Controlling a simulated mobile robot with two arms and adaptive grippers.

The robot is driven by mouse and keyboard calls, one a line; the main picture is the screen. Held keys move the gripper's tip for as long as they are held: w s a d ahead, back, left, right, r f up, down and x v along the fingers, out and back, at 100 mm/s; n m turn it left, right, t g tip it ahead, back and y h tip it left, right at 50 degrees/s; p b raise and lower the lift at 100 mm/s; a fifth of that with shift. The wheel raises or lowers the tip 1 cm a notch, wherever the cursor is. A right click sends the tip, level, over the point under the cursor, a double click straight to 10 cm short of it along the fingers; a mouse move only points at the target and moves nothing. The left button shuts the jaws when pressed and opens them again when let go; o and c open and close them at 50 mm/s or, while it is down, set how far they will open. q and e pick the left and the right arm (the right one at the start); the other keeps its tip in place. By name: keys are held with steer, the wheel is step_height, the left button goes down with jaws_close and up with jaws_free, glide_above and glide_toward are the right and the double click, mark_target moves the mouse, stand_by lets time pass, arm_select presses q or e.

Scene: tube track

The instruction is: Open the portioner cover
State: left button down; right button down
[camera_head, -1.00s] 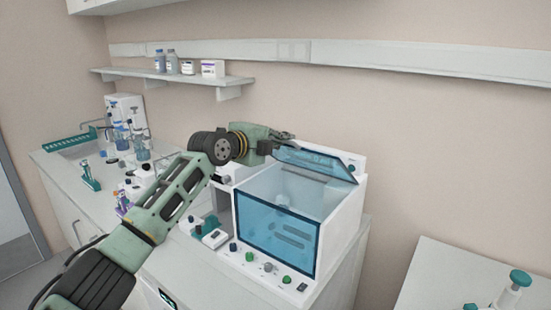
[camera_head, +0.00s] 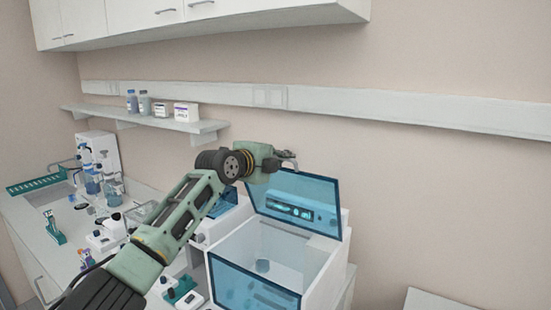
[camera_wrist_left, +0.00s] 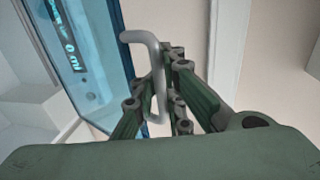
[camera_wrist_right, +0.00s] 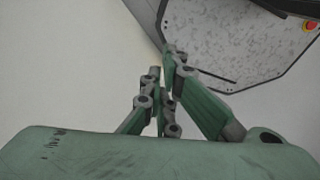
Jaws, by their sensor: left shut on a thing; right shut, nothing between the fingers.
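The portioner (camera_head: 318,268) is a white box with a blue see-through front panel (camera_head: 255,291). Its blue see-through cover (camera_head: 318,217) is raised steeply at the back, and the inside shows from above. My left gripper (camera_head: 291,158) is at the cover's upper edge. In the left wrist view, its fingers (camera_wrist_left: 160,98) are shut on a grey bar handle (camera_wrist_left: 146,38) beside the blue cover (camera_wrist_left: 100,45). My right gripper is out of the head view; in the right wrist view its fingers (camera_wrist_right: 165,95) are together and empty.
Bottles and small lab devices (camera_head: 103,235) crowd the bench left of the portioner. A wall shelf (camera_head: 150,119) with bottles and boxes is behind. Wall cabinets (camera_head: 200,20) hang above. A white surface (camera_head: 425,300) shows at lower right.

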arm_select(q)
steer(key=shift+r, duration=0.2)
arm_select(e)
steer(key=shift+s+d, duration=0.2)
steer(key=shift+s, duration=0.05)
